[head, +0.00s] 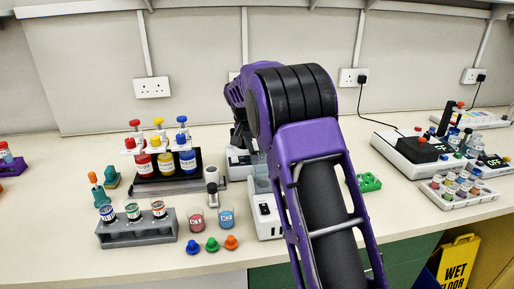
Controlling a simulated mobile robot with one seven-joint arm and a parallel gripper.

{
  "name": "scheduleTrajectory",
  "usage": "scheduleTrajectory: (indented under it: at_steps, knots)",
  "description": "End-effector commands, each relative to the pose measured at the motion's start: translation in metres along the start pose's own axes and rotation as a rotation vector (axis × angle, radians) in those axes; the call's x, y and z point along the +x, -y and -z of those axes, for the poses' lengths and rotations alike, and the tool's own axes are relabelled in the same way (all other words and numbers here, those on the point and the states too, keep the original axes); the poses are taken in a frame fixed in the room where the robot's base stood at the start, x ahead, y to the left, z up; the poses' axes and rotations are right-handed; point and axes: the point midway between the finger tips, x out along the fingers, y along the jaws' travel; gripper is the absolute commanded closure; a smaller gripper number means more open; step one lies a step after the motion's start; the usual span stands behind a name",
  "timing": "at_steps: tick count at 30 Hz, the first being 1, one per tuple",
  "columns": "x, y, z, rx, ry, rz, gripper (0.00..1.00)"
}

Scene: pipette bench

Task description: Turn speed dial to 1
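I cannot make out a speed dial or its mark. A small white device (267,220) stands at the middle of the bench, partly covered by my purple arm, with small dark details on its front. Another white part (240,163) shows just behind it, below my dark wrist. On the right, a white device with a black top (419,149) carries a red knob and a small lit display. My gripper seems to be at the far end of my arm, over the middle device, but its fingers are hidden or too small to tell.
A bottle rack (171,183) and a grey vial rack (137,231) stand left. Two beakers, red (197,220) and blue (227,217), and several coloured stoppers (212,244) sit near the front edge. A white tray (460,200) is right; a yellow wet-floor sign (456,262) stands below.

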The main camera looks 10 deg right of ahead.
Motion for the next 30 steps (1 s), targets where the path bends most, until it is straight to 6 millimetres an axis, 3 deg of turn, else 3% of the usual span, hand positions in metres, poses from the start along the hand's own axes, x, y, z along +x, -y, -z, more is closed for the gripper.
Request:
scheduleTrajectory:
  at_steps: [18, 30]
  knots:
    - [-0.0020, 0.0040, 0.0016, 0.538, 0.001, -0.227, 1.00]
    - [0.0015, 0.0049, 0.0018, 0.808, 0.001, -0.336, 1.00]
